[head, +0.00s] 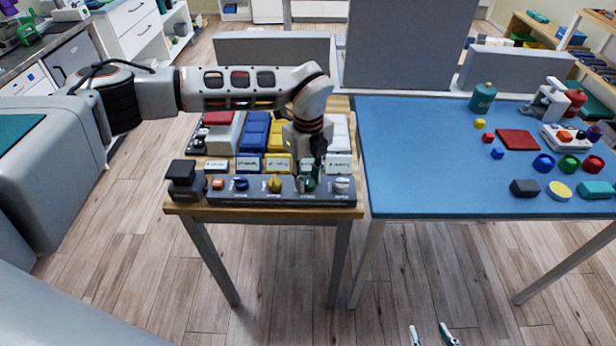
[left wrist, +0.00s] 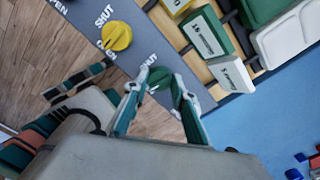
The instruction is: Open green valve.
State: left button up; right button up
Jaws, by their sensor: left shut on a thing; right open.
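The green valve (head: 309,184) is a small knob on the grey valve panel (head: 325,198) along the front of the wooden table. My left gripper (head: 311,177) comes down from above and is shut on it, covering most of it in the head view. In the left wrist view the green valve (left wrist: 159,80) shows between the two fingers, beside a SHUT marking. How far it is turned is hard to tell. My right gripper (head: 432,336) is open and empty at the bottom edge of the head view, over the floor.
The yellow valve (head: 274,183) and white valve (head: 341,185) sit on either side, with the blue valve (head: 241,184) further left. A black box (head: 186,180) stands at the panel's left end. Label blocks stand behind. The blue table (head: 420,170) is to the right.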

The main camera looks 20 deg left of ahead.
aim_at(308, 180)
pick_arm(q)
jog(key=shift+n, duration=0.8)
jog(key=o, duration=1.1)
notch_tip(308, 180, up, 12)
